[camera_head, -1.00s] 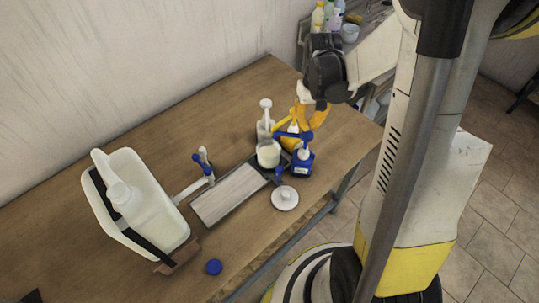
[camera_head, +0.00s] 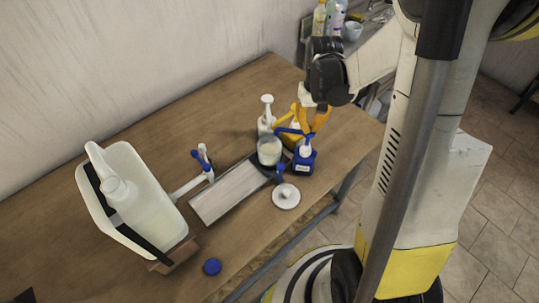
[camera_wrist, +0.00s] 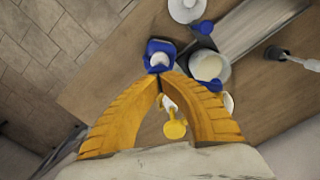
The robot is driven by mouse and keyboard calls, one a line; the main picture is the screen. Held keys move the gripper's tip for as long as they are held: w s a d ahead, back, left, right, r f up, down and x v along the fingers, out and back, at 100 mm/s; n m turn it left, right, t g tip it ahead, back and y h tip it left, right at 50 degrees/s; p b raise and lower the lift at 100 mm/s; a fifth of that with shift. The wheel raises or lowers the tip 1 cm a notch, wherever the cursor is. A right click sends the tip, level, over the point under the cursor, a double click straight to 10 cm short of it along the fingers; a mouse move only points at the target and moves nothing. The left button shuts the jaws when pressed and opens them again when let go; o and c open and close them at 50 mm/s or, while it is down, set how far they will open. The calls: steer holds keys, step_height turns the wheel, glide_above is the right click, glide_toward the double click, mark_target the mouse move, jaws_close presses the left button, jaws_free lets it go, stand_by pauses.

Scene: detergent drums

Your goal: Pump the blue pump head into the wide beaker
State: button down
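The blue pump bottle (camera_head: 303,160) stands upright near the table's right end. Its blue pump head (camera_head: 291,131) has its spout pointing left towards the wide beaker (camera_head: 269,154), which stands close beside it with whitish contents. My gripper (camera_head: 311,131) has orange fingers pointing down at the pump head. In the wrist view my gripper's fingertips (camera_wrist: 161,78) come together in front of the blue bottle (camera_wrist: 160,47). They hide most of the pump head, so contact is unclear. A blue tip (camera_wrist: 214,85) shows past the right finger, by the beaker (camera_wrist: 208,66).
A white pump bottle (camera_head: 267,116) and a yellow one (camera_head: 296,131) stand behind.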

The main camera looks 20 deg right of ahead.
steer(key=shift+f+b, duration=1.85)
steer(key=shift+f, duration=0.45)
steer(key=shift+r, duration=0.1)
steer(key=shift+r+p, duration=2.7)
steer(key=shift+r, duration=1.05)
steer(key=shift+f, duration=0.1)
